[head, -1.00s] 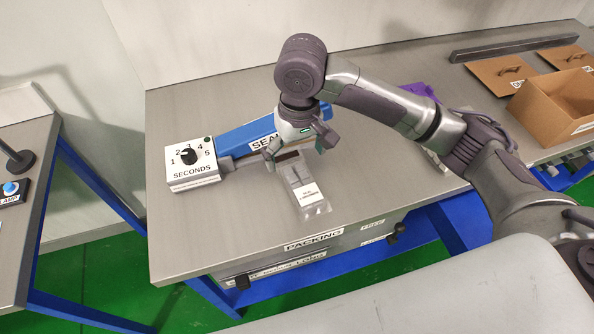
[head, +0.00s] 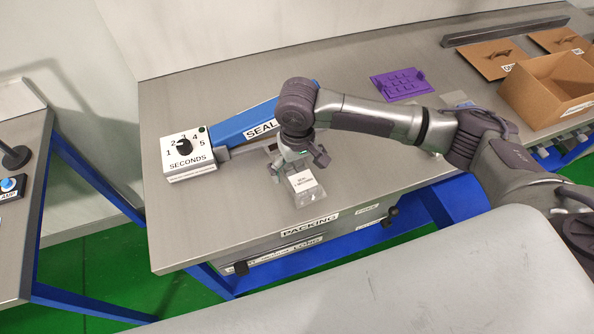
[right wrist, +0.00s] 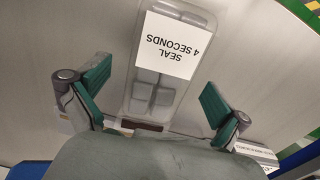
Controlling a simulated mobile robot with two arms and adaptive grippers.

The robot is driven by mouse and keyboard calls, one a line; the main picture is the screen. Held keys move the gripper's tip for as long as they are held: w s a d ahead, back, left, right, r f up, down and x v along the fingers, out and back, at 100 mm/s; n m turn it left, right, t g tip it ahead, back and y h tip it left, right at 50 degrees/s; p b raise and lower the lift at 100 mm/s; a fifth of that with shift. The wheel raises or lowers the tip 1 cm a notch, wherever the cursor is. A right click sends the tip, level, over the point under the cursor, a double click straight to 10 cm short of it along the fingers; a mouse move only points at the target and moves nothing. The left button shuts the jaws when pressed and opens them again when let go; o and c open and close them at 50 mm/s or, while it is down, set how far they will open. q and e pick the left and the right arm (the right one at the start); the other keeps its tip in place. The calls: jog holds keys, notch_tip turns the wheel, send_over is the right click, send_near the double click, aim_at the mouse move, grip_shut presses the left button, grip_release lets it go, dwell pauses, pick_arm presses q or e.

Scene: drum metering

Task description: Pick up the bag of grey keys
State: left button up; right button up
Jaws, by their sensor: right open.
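The bag of grey keys (head: 311,196) is a clear pouch lying flat on the metal packing table, with a white label. In the right wrist view the label reads "SEAL 4 SECONDS" and grey blocky pieces show through the bag (right wrist: 152,96). My right gripper (head: 297,165) is open, just over the far end of the bag near the sealer. In the right wrist view its green-padded fingers (right wrist: 156,88) stand on either side of the bag, apart from it. The gripper hides the bag's far end in the head view. My left gripper is not in view.
The blue sealer (head: 240,129) and its white dial box (head: 187,155) marked "SECONDS" stand close behind and left of the gripper. A purple tray (head: 402,85) and an open cardboard box (head: 548,92) lie to the right. The table's front left is clear.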

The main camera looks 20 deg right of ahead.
jog(key=shift+f, duration=0.9)
jog(key=shift+c, duration=0.3)
jog(key=c, duration=1.3)
